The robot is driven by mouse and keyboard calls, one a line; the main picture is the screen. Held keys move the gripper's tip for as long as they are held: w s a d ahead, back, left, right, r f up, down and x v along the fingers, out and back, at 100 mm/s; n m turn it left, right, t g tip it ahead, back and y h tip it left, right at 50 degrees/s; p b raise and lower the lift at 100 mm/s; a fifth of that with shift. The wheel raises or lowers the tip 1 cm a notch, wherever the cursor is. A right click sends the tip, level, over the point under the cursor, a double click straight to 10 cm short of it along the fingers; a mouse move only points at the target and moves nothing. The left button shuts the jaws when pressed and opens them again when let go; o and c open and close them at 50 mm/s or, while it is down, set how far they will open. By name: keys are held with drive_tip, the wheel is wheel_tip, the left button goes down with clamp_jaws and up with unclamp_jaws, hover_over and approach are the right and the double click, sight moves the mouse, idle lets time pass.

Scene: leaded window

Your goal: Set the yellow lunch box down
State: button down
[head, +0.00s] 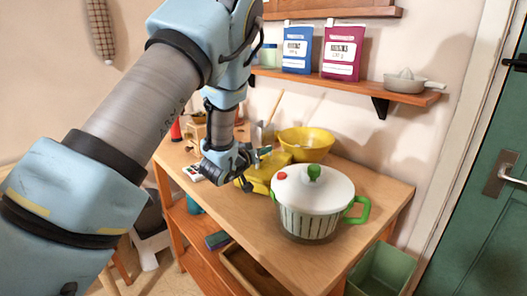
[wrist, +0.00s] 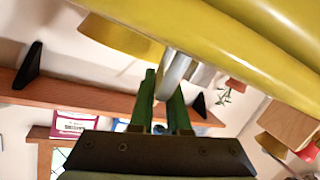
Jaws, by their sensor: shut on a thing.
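The yellow lunch box (head: 258,181) is at the middle of the wooden worktop, behind and left of a white-lidded pot, which hides part of it. In the wrist view its glossy yellow side (wrist: 240,40) fills the top right. My gripper (head: 262,153) is above the box, reaching in from the left. In the wrist view my gripper's two green fingers (wrist: 163,95) are shut on the box's grey metal handle (wrist: 173,75). I cannot tell whether the underside of the box touches the worktop.
The pot (head: 310,222) with a green handle stands close in front right of the box. A yellow bowl (head: 305,142) stands close behind it. A wall shelf (head: 350,86) holds packets and a juicer. The worktop (head: 375,190) is clear at right.

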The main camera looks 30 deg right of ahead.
drive_tip(key=c, duration=0.9)
unclamp_jaws()
drive_tip(key=shift+f, duration=0.1)
